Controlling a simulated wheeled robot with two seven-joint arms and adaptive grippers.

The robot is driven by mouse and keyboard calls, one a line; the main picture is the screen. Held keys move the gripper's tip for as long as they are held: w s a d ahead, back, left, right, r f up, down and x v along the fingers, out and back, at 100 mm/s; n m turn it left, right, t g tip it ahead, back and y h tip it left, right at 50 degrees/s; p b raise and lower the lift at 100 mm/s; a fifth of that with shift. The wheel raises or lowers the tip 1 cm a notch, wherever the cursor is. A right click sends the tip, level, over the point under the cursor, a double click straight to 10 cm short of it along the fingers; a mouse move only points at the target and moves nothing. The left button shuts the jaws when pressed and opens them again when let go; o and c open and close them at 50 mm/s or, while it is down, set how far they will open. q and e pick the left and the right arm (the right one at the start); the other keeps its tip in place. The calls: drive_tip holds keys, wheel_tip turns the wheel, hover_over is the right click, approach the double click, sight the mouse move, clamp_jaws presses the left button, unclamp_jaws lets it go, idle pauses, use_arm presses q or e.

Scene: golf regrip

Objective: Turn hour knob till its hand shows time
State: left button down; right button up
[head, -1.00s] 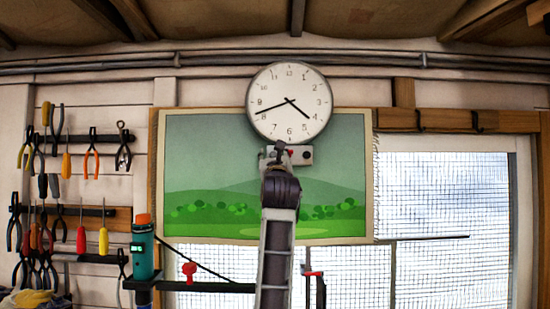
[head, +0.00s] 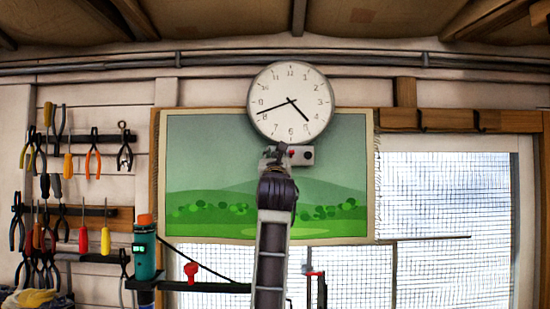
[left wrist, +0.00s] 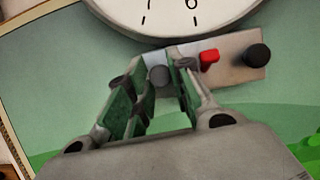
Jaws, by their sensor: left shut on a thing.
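A round white wall clock (head: 284,88) hangs above a green landscape poster. Its short hand points between 4 and 5, and its long hand points a little past 8. Below it is a small plate (left wrist: 232,46) with a red piece (left wrist: 208,58), a black knob (left wrist: 257,55) and a grey round knob (left wrist: 158,76). My left gripper (head: 279,150) reaches up from below to the plate's left part. In the left wrist view its fingers (left wrist: 160,88) stand either side of the grey knob and are shut on it. My right gripper is not in view.
The landscape poster (head: 215,160) lies flat behind my arm. Pliers and screwdrivers (head: 65,165) hang at the left. A teal device (head: 144,255) with an orange top and a small green light stands lower left. A mesh-covered window (head: 450,200) is at the right.

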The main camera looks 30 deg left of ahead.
use_arm(q)
drive_tip(key=shift+m+h, duration=0.3)
drive_tip(key=shift+m, duration=0.2)
drive_tip(key=c, duration=1.7)
unclamp_jaws()
drive_tip(key=o, duration=0.4)
drive_tip(key=shift+t, duration=0.3)
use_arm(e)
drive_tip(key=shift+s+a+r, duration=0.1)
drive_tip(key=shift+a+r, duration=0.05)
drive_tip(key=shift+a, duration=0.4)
use_arm(q)
drive_tip(key=shift+s, duration=0.1)
drive_tip(key=shift+s+d+f, duration=0.25)
drive_tip(key=shift+s, duration=0.05)
drive_tip(key=s+d, duration=0.2)
drive_tip(key=s, duration=0.1)
drive_tip(key=s+d, duration=0.2)
drive_tip(key=s, duration=0.2)
drive_tip(key=s+d, duration=0.2)
drive_tip(key=s, duration=0.1)
drive_tip(key=shift+s+d, duration=0.1)
drive_tip(key=shift+s, duration=0.15)
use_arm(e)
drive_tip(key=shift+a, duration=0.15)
